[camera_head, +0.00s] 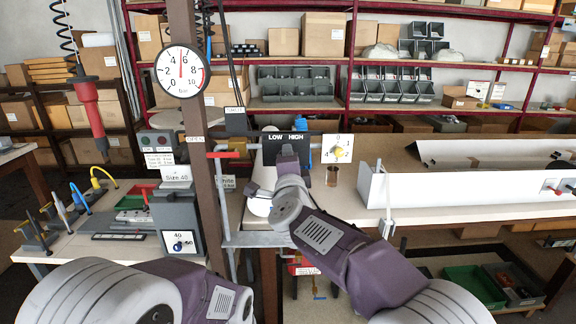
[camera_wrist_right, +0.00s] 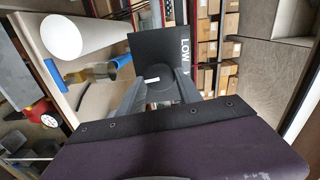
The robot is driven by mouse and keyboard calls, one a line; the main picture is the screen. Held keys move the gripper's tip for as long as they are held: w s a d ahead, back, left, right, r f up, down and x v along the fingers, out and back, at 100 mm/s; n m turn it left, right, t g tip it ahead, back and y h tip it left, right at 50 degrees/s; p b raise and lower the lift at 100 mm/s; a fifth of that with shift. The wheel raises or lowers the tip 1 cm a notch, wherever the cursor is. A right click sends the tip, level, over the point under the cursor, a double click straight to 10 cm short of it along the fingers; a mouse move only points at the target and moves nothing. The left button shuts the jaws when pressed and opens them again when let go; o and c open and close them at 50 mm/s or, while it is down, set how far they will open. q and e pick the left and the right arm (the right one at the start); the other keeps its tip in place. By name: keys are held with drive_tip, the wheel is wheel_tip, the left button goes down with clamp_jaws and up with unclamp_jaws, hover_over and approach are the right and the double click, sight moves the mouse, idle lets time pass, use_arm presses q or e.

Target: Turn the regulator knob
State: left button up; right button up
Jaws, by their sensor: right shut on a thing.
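The regulator's black panel marked LOW and HIGH (camera_head: 272,137) stands on the bench behind my right wrist; it also shows in the right wrist view (camera_wrist_right: 150,44). The round black regulator knob (camera_wrist_right: 160,92) with a white mark sits on the panel's face. My right gripper (camera_wrist_right: 157,84) is shut on the knob, one finger on each side of it. In the head view my own wrist hides the knob and fingertips. The round white gauge (camera_head: 180,71) on the post has its needle pointing nearly straight up, between 4 and 6. My left gripper is out of view; only its arm shows at lower left.
The brown post (camera_head: 200,150) stands left of the panel. A long white profile (camera_head: 470,188) lies on the right bench. A red tool (camera_head: 90,110) hangs at left.

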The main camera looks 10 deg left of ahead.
drive_tip(key=shift+m, duration=0.6)
drive_tip(key=shift+f, duration=0.1)
drive_tip(key=o, duration=1.3)
drive_tip(key=shift+o, duration=0.2)
drive_tip(key=b+v, duration=0.2)
drive_tip(key=v, duration=0.7)
